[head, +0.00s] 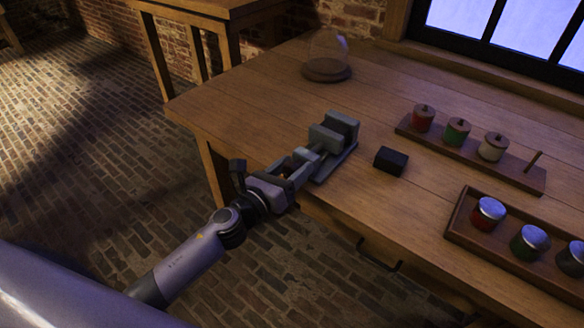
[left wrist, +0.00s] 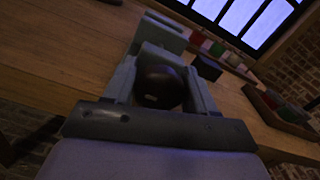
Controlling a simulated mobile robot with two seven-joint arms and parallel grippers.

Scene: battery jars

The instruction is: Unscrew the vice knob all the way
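The grey vice (head: 333,138) stands at the near edge of the wooden workbench; its block also shows in the left wrist view (left wrist: 160,32). The vice knob (left wrist: 160,87) is a round, dark brown ball at the vice's near end. My left gripper (head: 303,164) reaches it from the near side. In the left wrist view, my left gripper's fingers (left wrist: 160,88) lie on both sides of the knob, with no clear gap. The knob is mostly hidden by the fingers in the head view. The screw behind it is hidden. My right gripper is not in view.
A black block (head: 391,161) lies right of the vice. A rack (head: 520,178) holds red, green and cream lidded jars beside a bare peg. A tray (head: 458,222) holds silver-lidded jars. A glass dome (head: 327,56) stands at the back. The bench between dome and vice is clear.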

